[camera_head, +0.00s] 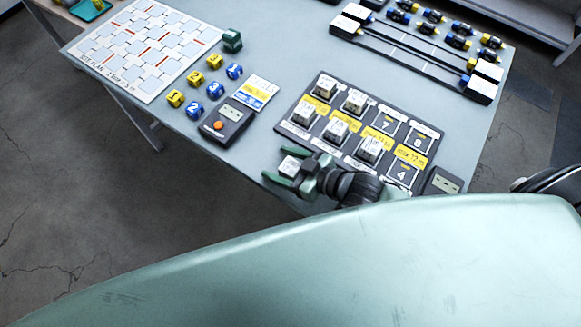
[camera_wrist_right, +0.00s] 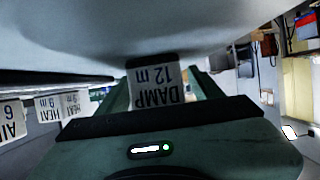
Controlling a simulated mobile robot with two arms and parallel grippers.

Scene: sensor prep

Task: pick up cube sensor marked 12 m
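My right gripper (camera_head: 290,167) is by the front edge of the table, left of the dark sensor board (camera_head: 345,163). Its green fingers sit on both sides of a small white-faced cube sensor (camera_head: 289,166). In the right wrist view the cube (camera_wrist_right: 155,88) reads "DAMP 12 m", upside down. The fingers appear to press on its two sides. Its underside and contact with the table are hidden. My left gripper is not in view.
Several other cubes (camera_head: 370,149) stand on the board, with empty places marked 4, 7 and 8. Left are a handheld meter (camera_head: 229,118), a card (camera_head: 256,92), and blue and yellow numbered cubes (camera_head: 191,110). A black rail rack (camera_head: 408,55) stands at back right.

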